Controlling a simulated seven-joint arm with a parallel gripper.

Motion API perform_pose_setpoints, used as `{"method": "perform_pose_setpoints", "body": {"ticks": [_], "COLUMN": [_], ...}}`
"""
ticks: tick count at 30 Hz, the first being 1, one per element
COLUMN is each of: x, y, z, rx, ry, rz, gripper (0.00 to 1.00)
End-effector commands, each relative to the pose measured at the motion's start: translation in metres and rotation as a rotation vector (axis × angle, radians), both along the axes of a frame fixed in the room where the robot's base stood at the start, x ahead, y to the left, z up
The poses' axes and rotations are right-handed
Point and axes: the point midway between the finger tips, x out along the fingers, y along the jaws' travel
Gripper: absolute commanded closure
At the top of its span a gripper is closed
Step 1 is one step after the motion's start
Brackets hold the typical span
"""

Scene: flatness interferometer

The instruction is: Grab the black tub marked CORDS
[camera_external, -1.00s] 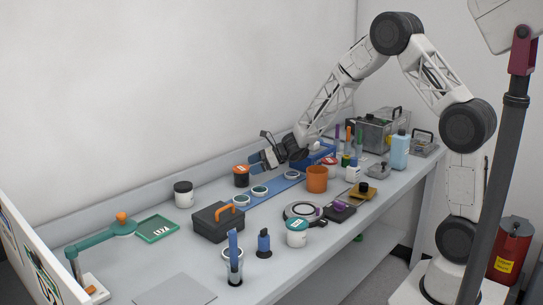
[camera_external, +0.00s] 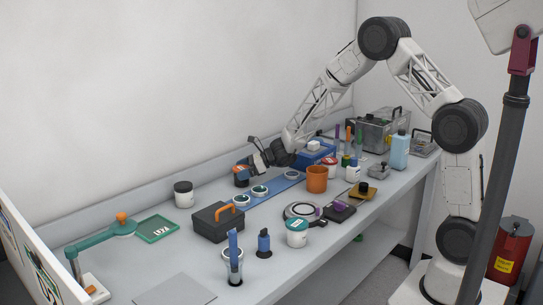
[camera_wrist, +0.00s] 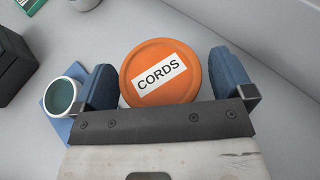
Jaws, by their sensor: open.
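The tub marked CORDS (camera_wrist: 160,72) shows its round orange lid with a white label in the wrist view. In the external view the tub (camera_external: 241,181) stands at the back of the bench, its dark body partly hidden by my gripper. My gripper (camera_wrist: 160,82) is open, with one blue finger on each side of the lid. The right finger is close to the lid's edge; whether either finger touches the tub I cannot tell.
A blue strip (camera_external: 281,187) with round glass pieces (camera_external: 260,190) lies just in front of the tub. A black toolbox with an orange handle (camera_external: 218,222) and a white jar with a dark lid (camera_external: 184,194) stand to the left. An orange cup (camera_external: 317,179) stands to the right.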

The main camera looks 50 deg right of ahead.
Motion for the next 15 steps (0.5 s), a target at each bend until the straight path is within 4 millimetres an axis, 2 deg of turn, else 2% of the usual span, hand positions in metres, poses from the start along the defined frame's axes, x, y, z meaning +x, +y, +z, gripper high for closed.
{"method": "perform_pose_setpoints", "body": {"ticks": [11, 15], "x": [-0.0002, -0.0002], "y": [-0.0002, -0.0002], "z": [0.0002, 0.0002], "rx": [0.0, 0.0], "ry": [0.0, 0.0], "rz": [0.0, 0.0], "gripper": [0.01, 0.22]}}
